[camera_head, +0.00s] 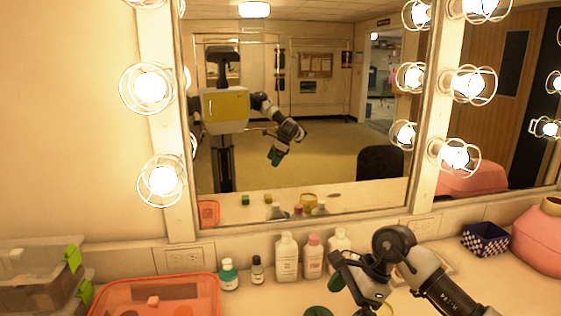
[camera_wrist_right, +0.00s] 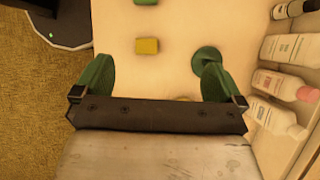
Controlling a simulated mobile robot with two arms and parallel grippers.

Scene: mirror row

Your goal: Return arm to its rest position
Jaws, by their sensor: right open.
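My right arm (camera_head: 440,285) comes in from the lower right of the head view, bent over the counter. Its gripper (camera_head: 353,294) points down in front of the white bottles. In the right wrist view the gripper (camera_wrist_right: 154,76) is open, its two green fingers wide apart with nothing held between them. A yellow block (camera_wrist_right: 147,46) lies on the counter beyond the fingers, and a green block (camera_wrist_right: 145,2) shows at the top edge. A green round piece (camera_wrist_right: 207,53) is by the right finger. My left gripper is not in view.
White bottles (camera_head: 286,258) stand along the mirror, with a teal-labelled bottle (camera_head: 229,275) to their left. An orange bin (camera_head: 155,281) is at the lower left. A checkered box (camera_head: 485,240) and a pink vase (camera_head: 540,247) stand right. The mirror (camera_head: 330,130) reflects me and the room.

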